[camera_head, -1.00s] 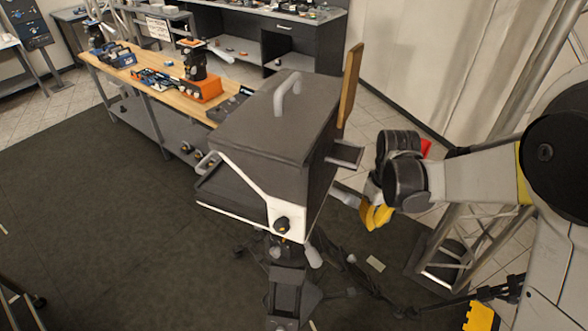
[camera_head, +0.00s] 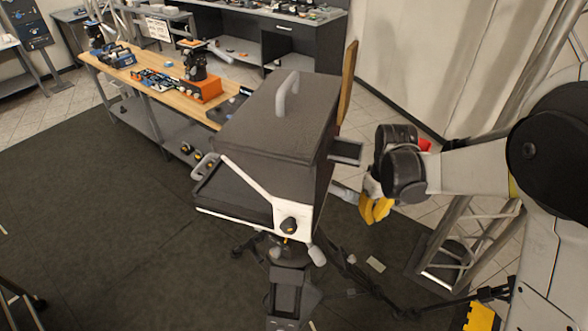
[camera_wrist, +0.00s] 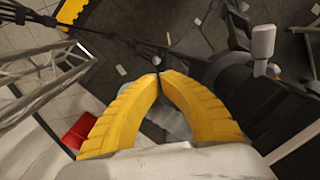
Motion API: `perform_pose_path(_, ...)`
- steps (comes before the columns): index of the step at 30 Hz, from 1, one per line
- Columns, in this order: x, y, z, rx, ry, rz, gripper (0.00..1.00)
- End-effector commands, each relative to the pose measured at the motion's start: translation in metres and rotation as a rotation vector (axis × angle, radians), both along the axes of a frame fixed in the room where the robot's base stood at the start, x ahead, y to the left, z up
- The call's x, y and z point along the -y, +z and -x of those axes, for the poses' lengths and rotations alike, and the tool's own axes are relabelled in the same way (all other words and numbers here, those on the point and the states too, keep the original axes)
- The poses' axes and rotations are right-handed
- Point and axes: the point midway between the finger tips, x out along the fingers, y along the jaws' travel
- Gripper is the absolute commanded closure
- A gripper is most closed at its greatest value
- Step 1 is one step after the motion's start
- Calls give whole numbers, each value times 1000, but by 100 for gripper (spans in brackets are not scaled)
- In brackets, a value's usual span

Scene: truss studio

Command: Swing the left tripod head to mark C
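A tripod head (camera_head: 290,252) stands at the centre of the head view and carries a dark hooded box (camera_head: 275,115) with a white front bracket. Its light grey pan handle (camera_head: 345,193) sticks out to the right from under the hood. My gripper (camera_head: 376,210) has yellow fingers and is at the outer end of this handle. In the wrist view its fingertips (camera_wrist: 159,76) meet, and a grey piece that looks like the handle (camera_wrist: 168,120) lies between the curved fingers. The hood hides part of the head. I cannot make out any letter C.
A wooden workbench (camera_head: 140,70) with tools stands behind on the left. A metal truss (camera_head: 452,235) stands on the right, near my arm. Dark tripod legs (camera_head: 365,285) spread low. A small pale tag (camera_head: 376,264) lies on the floor. Dark floor at left is open.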

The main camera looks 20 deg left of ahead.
Motion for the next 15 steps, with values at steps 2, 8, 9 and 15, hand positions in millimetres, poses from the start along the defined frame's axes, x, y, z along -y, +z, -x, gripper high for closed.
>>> perform_pose_path(2, -1, 0, -3, 0, 0, 0, 100)
perform_pose_path(8, -3, 0, -8, 0, 0, 0, 100)
perform_pose_path(9, -3, 0, -8, 0, 0, 0, 100)
perform_pose_path(15, -3, 0, -8, 0, 0, 0, 100)
